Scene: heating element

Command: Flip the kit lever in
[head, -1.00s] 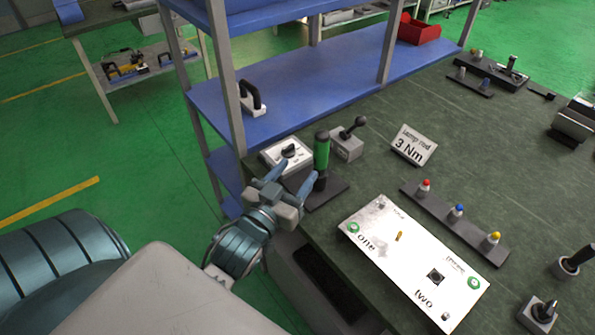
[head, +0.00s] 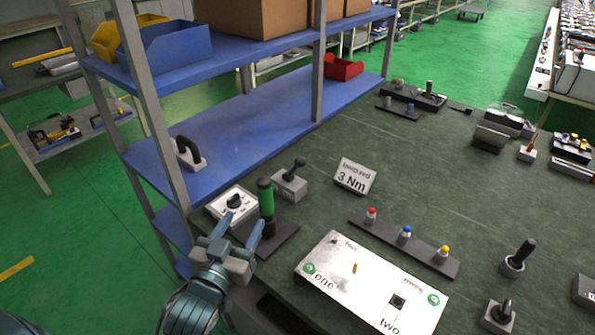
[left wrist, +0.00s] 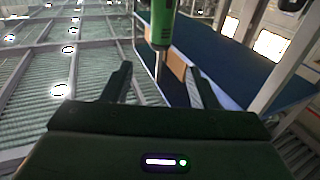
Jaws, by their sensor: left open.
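A small grey box (head: 289,186) with a black ball-topped lever (head: 296,164) tilted up to the right stands near the shelf. Other black levers stand at the right, one on a round base (head: 518,258) and one on a grey block (head: 499,317). I cannot tell which one is the kit lever. My left gripper (head: 240,230) is open at the bench's left edge, just short of an upright green-handled tool (head: 266,198). In the left wrist view the green handle (left wrist: 162,20) shows beyond the open, empty fingers. My right gripper is out of view.
A white box with a black knob (head: 234,202) stands beside the green tool. A white panel (head: 365,290) lies in front, with a strip of coloured buttons (head: 405,238) behind it. A "3 Nm" sign (head: 355,176) stands behind.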

